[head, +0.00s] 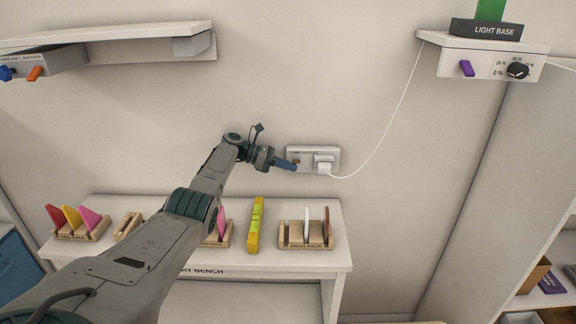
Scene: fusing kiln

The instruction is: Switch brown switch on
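The white wall socket plate (330,156) is on the back wall above the bench. A small brown switch (296,161) sits at its left end, partly hidden by my gripper; I cannot tell its position. My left gripper (292,166) reaches up from the lower left, with its blue fingertips right at the brown switch. Its fingers look like one narrow bar, shut with nothing between them. Whether they touch the switch is unclear. My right gripper is not in view.
A white plug (323,165) with a cord fills the plate's right side. The bench (270,262) below holds wooden racks (306,236) with coloured pieces and a yellow level (257,224). A shelf at upper right carries a light base (486,30), purple switch (467,68) and dial (517,70).

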